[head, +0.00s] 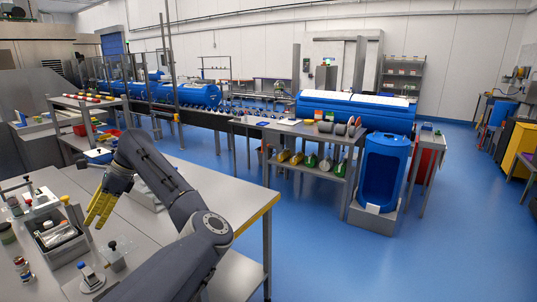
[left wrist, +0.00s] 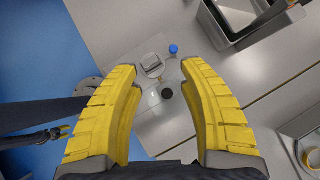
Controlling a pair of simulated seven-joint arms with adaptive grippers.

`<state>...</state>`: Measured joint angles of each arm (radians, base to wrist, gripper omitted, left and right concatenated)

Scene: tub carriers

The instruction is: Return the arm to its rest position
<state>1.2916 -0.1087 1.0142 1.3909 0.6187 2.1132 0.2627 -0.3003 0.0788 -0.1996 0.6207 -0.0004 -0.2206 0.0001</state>
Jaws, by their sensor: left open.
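My left gripper (head: 100,204), with ribbed yellow fingers, hangs over the grey table at the left of the head view, beside a grey tray. In the left wrist view my left gripper (left wrist: 158,68) has its two fingers spread wide, with nothing held between them. The grey arm behind it reaches across the table from the bottom of the head view. A small dark part with a yellow tip (left wrist: 62,130) at the left of the left wrist view looks like my right gripper; it is too small to tell whether its jaws are open.
The grey tray (head: 38,240) holds silvery items. A clear plate with a black knob (head: 113,246) and a round-based device (head: 91,277) stand near it. The table's right part (head: 215,185) is bare. A blue tub (head: 385,172) stands upright beyond, past open blue floor.

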